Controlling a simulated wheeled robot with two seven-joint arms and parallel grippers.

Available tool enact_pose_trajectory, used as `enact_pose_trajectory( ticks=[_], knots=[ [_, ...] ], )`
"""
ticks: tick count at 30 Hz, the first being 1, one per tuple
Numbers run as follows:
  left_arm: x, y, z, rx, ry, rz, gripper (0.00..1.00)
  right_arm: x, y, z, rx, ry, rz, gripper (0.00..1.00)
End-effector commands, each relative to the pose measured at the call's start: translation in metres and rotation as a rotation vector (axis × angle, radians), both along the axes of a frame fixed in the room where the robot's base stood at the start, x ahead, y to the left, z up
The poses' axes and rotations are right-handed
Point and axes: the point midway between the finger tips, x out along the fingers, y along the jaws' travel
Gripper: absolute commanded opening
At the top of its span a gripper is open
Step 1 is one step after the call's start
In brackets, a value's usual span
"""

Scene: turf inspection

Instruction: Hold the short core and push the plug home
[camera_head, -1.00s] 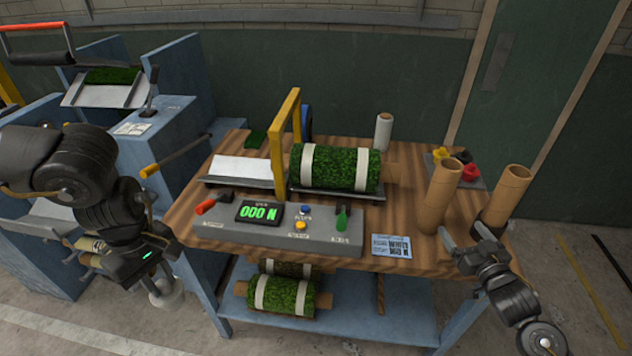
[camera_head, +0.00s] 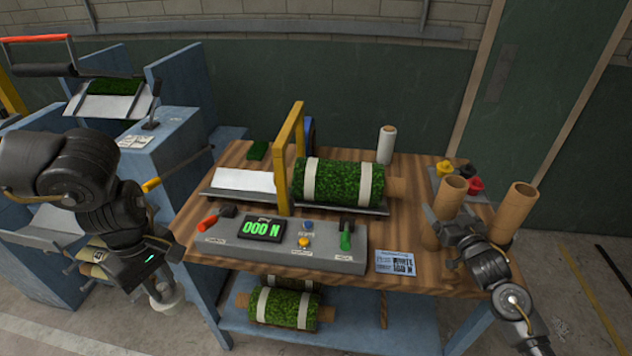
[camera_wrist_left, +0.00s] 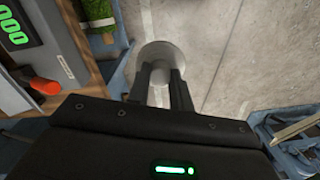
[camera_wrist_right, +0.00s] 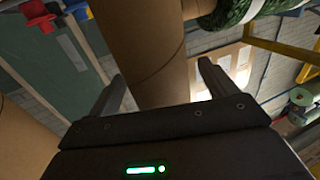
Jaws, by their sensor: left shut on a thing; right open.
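Two brown cardboard cores stand upright at the bench's right end: a left core (camera_head: 446,200) and a right core (camera_head: 514,210). I cannot tell for certain which is shorter. My right gripper (camera_head: 452,240) is open at the left core's lower part. In the right wrist view that core (camera_wrist_right: 140,45) shows between the open fingers (camera_wrist_right: 163,85), without visible grip. Yellow, black and red plugs (camera_head: 475,184) sit on a small tray behind the cores. My left gripper (camera_wrist_left: 162,85) is shut on a pale round-headed object (camera_wrist_left: 152,58), held off the bench's left front.
A wooden bench (camera_head: 405,285) carries a turf roll (camera_head: 335,180), a yellow frame (camera_head: 290,150), a control box reading 000 N (camera_head: 264,229), a printed card (camera_head: 397,262) and a white roll (camera_head: 386,145). Turf rolls lie on the lower shelf. A blue machine (camera_head: 165,140) stands left.

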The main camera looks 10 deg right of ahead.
Motion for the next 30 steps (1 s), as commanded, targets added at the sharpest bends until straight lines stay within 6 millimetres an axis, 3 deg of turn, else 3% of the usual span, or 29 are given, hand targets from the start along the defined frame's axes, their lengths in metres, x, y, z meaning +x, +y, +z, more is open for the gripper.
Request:
enact_pose_trajectory(
  ticks=[6,17,27,30],
  knots=[
    [0.0,0.0,0.005,0.0,0.0,-0.001,0.0,0.02,-0.001,0.0,0.0,0.001,-0.001,0.85],
    [0.0,0.0,0.005,0.0,0.0,0.001,0.0,0.024,0.0,-0.001,-0.001,0.001,0.001,0.83],
    [0.0,0.0,0.005,0.0,0.0,0.001,0.0,0.023,0.0,-0.001,-0.001,0.001,0.001,0.39],
    [0.0,0.0,0.005,0.0,0.0,0.001,0.0,0.023,0.0,-0.001,-0.001,0.002,0.001,0.29]
  ],
)
